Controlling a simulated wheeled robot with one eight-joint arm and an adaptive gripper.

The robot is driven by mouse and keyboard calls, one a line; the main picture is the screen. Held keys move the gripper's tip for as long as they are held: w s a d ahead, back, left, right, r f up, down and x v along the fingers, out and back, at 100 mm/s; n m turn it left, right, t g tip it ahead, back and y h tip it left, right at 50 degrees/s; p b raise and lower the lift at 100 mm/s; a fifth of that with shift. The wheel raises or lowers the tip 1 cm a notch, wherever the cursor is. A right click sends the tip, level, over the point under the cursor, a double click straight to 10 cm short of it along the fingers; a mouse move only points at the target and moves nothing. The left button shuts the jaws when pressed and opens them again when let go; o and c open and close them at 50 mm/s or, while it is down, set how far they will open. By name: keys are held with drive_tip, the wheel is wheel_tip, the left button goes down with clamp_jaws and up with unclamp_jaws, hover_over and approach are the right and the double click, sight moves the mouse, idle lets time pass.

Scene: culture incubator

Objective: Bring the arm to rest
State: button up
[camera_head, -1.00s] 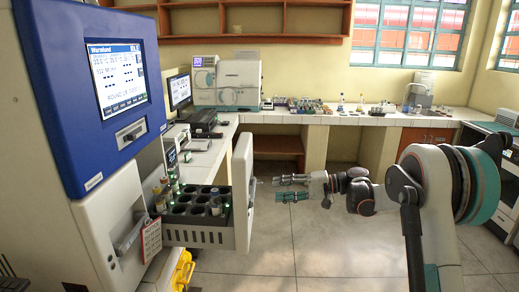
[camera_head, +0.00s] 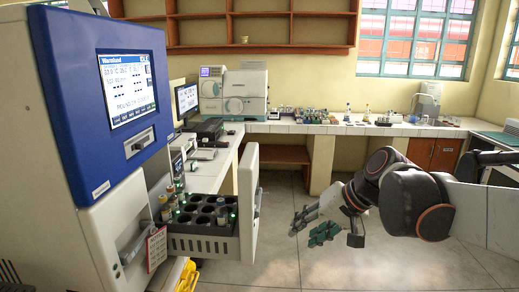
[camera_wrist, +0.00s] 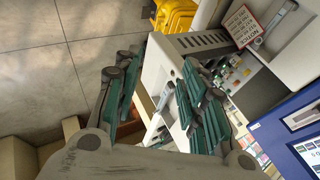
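My gripper (camera_head: 313,229) is in the middle right of the head view, in free air to the right of the incubator's open drawer. In the wrist view my gripper (camera_wrist: 155,100) has its teal-padded fingers spread apart, with nothing between them. My arm reaches in from the right edge of the head view, bent and low over the floor. The drawer and incubator appear beyond the fingers in the wrist view.
The blue and white incubator (camera_head: 105,105) stands at the left. Its pulled-out drawer (camera_head: 200,245) holds several vials in a black rack. The drawer front (camera_head: 248,200) stands near my gripper. A bench (camera_head: 330,129) with instruments runs along the back. Floor (camera_head: 320,270) is clear.

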drive_tip(key=s+d+f+n+t+h, duration=0.1)
drive_tip(key=s+d+f+h, duration=0.1)
drive_tip(key=s, duration=0.6)
drive_tip(key=s+d+f+n+t+h, duration=0.1)
drive_tip(key=s+d+f+h, duration=0.2)
drive_tip(key=s+d, duration=0.3)
drive_tip(key=s+h, duration=0.1)
drive_tip(key=s, duration=0.2)
drive_tip(key=shift+s+d+f+t, duration=0.2)
drive_tip(key=shift+s+d+t, duration=0.1)
